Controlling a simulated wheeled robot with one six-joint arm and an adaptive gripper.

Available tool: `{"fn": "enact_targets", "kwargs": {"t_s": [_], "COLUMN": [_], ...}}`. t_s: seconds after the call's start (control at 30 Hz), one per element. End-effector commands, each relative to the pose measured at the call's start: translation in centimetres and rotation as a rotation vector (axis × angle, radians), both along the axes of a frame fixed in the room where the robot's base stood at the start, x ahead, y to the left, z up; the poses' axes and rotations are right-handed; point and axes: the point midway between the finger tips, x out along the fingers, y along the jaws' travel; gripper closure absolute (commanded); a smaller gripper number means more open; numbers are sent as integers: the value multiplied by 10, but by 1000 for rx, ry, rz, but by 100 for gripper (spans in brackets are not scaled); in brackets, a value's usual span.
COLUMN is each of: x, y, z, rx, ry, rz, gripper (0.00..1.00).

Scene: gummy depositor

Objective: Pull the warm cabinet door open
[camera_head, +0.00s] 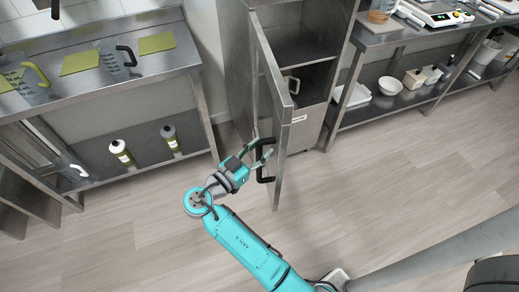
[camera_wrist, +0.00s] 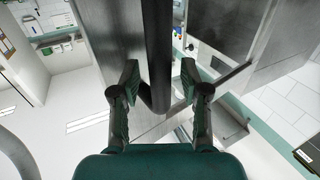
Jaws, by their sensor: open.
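The steel cabinet (camera_head: 238,60) stands at the centre of the head view, with its door (camera_head: 276,110) swung partly open toward me, so shelves inside show. The black bar handle (camera_head: 265,178) is on the door's left face, near its lower part. My gripper (camera_head: 262,154) is at this handle. In the wrist view the handle (camera_wrist: 157,50) runs down between the two fingers of my gripper (camera_wrist: 160,88). The fingers are open, one on each side, with a gap visible on both sides of the bar.
A steel table (camera_head: 95,95) with jugs and green mats stands to the left, with two bottles on its lower shelf. Another steel bench (camera_head: 400,38) with a scale stands to the right. The floor (camera_head: 380,190) before the cabinet is clear to the right of the door.

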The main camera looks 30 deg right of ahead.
Motion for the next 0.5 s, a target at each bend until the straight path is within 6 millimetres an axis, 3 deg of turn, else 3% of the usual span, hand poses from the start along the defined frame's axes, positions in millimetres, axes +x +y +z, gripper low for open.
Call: {"fn": "enact_targets", "kwargs": {"t_s": [0.23,0.5], "x": [-3,-14], "y": [18,70], "z": [0,0], "rx": [0,0], "ry": [0,0], "rz": [4,5], "gripper": [55,55]}}
